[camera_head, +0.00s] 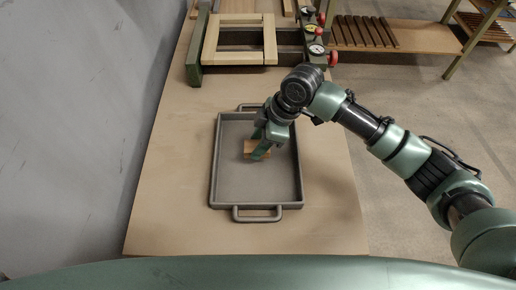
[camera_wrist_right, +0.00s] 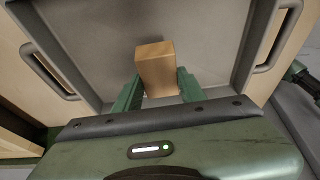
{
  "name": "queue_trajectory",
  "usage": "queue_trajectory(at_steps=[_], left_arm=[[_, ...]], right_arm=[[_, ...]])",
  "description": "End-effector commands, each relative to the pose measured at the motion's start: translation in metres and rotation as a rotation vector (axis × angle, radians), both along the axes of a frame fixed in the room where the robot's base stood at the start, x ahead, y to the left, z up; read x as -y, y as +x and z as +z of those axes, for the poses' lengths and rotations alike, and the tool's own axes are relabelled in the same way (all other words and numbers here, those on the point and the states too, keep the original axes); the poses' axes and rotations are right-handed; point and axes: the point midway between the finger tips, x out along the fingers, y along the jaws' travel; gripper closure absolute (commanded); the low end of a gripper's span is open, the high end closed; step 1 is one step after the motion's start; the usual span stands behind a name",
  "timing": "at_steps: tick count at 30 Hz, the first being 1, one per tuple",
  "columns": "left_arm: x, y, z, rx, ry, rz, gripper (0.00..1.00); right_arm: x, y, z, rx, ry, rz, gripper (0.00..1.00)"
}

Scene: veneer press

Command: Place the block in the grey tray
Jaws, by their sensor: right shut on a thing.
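The grey tray (camera_head: 230,178) lies on the wooden table in the head view, with a handle at its near and far ends. My right gripper (camera_head: 258,152) reaches down inside the tray's outline, in its upper middle. It is shut on the wooden block (camera_head: 249,147), which is partly hidden by the fingers. In the right wrist view the block (camera_wrist_right: 155,66) sits between the two green fingers (camera_wrist_right: 158,90), with the tray floor (camera_wrist_right: 108,50) behind it. I cannot tell whether the block touches the tray floor. My left gripper is not in view.
A press frame (camera_head: 238,58) with wooden bars, gauges and red knobs stands at the table's far end. A grey wall (camera_head: 70,130) runs along the left. A slatted wooden bench (camera_head: 400,45) stands at the back right. The table (camera_head: 170,220) around the tray is clear.

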Motion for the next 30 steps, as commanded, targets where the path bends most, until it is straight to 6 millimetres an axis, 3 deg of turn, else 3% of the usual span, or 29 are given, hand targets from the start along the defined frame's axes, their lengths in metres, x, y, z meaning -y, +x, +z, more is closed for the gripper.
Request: queue_trajectory(at_steps=[7,19,20,21,30], left_arm=[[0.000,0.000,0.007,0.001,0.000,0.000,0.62],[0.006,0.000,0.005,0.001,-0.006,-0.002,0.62],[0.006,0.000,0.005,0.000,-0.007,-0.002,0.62],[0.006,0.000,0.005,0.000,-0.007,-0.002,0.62],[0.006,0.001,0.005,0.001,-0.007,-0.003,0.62]], right_arm=[[0.000,-0.001,-0.035,-0.004,-0.002,-0.002,1.00],[0.000,-0.001,-0.042,-0.001,-0.001,-0.001,1.00],[0.000,0.000,-0.042,-0.001,-0.001,0.000,0.52],[0.000,-0.001,-0.041,-0.001,-0.001,0.000,0.40],[0.000,0.000,-0.041,-0.001,-0.001,0.000,0.38]])
